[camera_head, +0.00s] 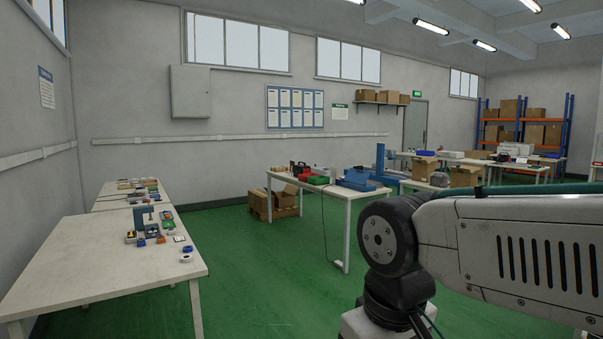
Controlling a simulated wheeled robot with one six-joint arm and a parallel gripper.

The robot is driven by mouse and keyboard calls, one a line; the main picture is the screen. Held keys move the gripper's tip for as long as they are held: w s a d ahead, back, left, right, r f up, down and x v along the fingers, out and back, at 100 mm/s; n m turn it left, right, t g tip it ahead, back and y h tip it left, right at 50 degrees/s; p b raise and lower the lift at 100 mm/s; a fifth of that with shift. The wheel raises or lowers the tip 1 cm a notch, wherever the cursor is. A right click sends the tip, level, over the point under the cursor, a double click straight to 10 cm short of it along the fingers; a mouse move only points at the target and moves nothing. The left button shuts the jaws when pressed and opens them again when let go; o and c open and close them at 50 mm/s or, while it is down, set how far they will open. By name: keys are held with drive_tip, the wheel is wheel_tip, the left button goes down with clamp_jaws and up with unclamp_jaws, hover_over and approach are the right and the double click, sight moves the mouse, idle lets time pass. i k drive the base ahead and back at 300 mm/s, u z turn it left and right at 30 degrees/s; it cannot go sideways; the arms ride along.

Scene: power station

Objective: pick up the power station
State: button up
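I cannot pick out the power station for certain. A small dark boxy object with some red (299,168) stands at the back left of the middle table (345,192); it is too small to identify. Next to it on the same table are a green and red item (314,179) and a blue case (358,177). My arm fills the right side of the view and bends down past the bottom edge. My gripper is out of view, so its opening and anything in it are hidden.
Left tables (90,262) hold several small parts and a blue-grey device (143,218). Cardboard boxes (274,200) sit on the floor behind the middle table. A cable hangs at that table's front. Green floor (255,280) is clear between the tables. Shelving (525,125) stands back right.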

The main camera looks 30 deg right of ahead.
sight(299, 168)
drive_tip(key=z, duration=0.45)
drive_tip(key=i, duration=10.75)
drive_tip(key=z, duration=1.1)
